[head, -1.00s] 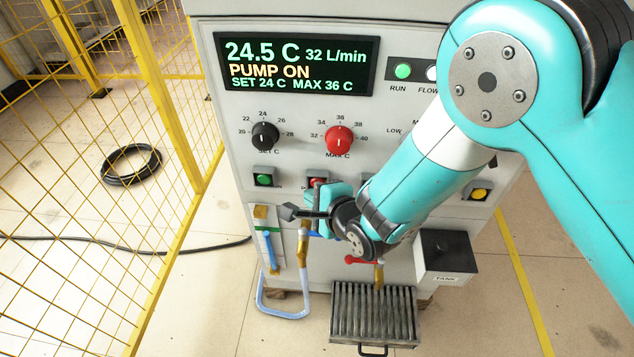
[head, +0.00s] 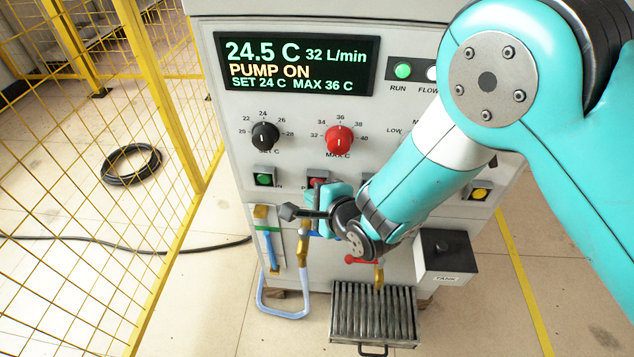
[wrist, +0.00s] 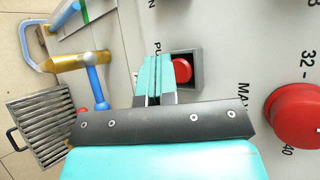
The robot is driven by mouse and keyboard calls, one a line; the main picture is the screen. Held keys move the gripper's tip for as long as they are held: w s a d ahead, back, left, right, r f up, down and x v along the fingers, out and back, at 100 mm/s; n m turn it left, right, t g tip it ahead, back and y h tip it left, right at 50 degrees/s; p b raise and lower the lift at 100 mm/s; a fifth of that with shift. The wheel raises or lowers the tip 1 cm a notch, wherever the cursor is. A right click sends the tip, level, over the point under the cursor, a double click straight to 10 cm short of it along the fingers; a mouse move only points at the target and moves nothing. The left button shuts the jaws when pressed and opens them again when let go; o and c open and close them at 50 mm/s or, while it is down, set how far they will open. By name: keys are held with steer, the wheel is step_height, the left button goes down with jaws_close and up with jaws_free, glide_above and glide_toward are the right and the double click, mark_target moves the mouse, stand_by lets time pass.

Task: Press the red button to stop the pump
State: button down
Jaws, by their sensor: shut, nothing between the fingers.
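The red button (wrist: 182,71) sits in a dark square housing on the pale front panel. In the head view the red button (head: 315,182) is partly hidden behind my gripper (head: 322,190). In the wrist view my gripper (wrist: 157,60) has its teal fingers together and empty. They overlap the housing's left part, just left of the red cap. I cannot tell whether they touch it. The display (head: 296,64) reads PUMP ON, 24.5 C and 32 L/min.
A green button (head: 264,180) lies to the left and a yellow button (head: 480,194) to the right. A red MAX C knob (head: 339,138) sits above. Hoses and a red-handled valve (head: 362,260) are below. A yellow mesh fence (head: 180,130) stands left.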

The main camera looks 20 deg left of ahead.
steer(key=shift+w, duration=0.1)
stand_by(0.7)
steer(key=shift+w+a, duration=0.1)
steer(key=shift+w, duration=0.2)
steer(key=shift+w+a+b, duration=0.1)
steer(key=shift+w+b, duration=0.25)
steer(key=shift+w, duration=0.15)
stand_by(0.8)
steer(key=shift+s, duration=0.1)
steer(key=shift+s+d, duration=0.25)
steer(key=shift+s, duration=0.55)
steer(key=shift+s, duration=0.1)
steer(key=s, duration=0.2)
steer(key=s+d, duration=0.1)
steer(key=s, duration=0.1)
steer(key=shift+s, duration=0.35)
